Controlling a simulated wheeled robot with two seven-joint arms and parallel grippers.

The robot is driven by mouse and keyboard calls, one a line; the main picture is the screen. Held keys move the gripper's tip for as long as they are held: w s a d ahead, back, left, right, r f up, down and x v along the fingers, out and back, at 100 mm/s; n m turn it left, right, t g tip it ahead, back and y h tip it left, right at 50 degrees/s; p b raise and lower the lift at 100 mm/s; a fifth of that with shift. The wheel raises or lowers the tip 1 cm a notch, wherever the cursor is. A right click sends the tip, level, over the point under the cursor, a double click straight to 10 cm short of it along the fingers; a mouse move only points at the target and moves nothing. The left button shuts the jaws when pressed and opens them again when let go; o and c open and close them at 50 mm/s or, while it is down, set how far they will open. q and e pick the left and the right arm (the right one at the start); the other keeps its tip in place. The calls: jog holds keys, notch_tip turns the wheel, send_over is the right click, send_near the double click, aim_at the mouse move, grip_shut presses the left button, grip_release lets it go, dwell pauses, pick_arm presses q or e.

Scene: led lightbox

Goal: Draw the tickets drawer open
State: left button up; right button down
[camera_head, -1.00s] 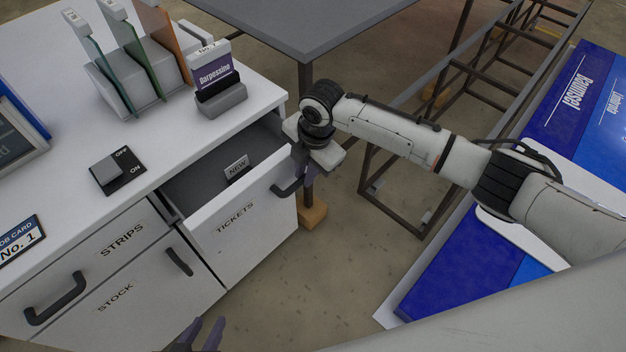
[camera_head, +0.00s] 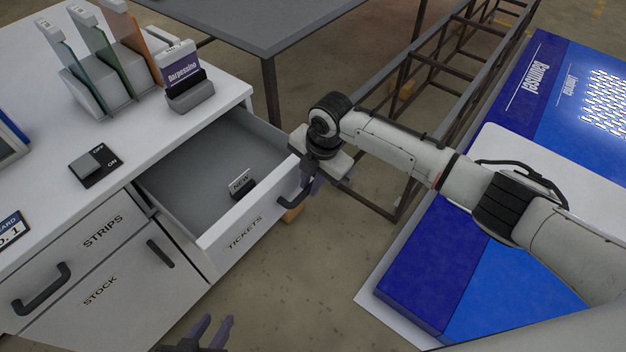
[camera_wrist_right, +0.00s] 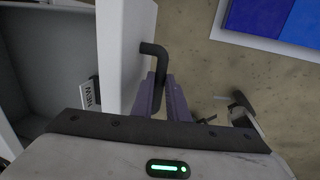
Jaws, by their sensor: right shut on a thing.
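The tickets drawer (camera_head: 262,228) stands well out of the white cabinet in the head view, its grey inside showing, with a small NEW card (camera_head: 240,183) in it. My right gripper (camera_head: 305,190) is at the drawer's dark handle (camera_head: 288,200). In the right wrist view, the purple fingers (camera_wrist_right: 166,104) are closed around the handle's bar (camera_wrist_right: 158,75), beside the white drawer front. My left gripper (camera_head: 208,335) is at the bottom edge of the head view, partly cut off, away from the drawer; its purple fingers are spread apart with nothing between them.
The STRIPS drawer (camera_head: 85,240) and STOCK drawer (camera_head: 110,295) are shut. The cabinet top holds an OFF/ON switch (camera_head: 95,165), a card holder (camera_head: 190,95) and coloured panels. A blue lightbox panel (camera_head: 470,270) lies at the right. Bare floor (camera_head: 310,270) lies between.

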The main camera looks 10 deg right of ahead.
jog(key=c, duration=1.7)
grip_release()
jog(key=r, duration=0.3)
jog(key=s+d+r, duration=0.1)
jog(key=r, duration=0.6)
jog(key=shift+s+d+r, duration=0.1)
jog(key=shift+s+d, duration=0.1)
jog(key=shift+s, duration=0.1)
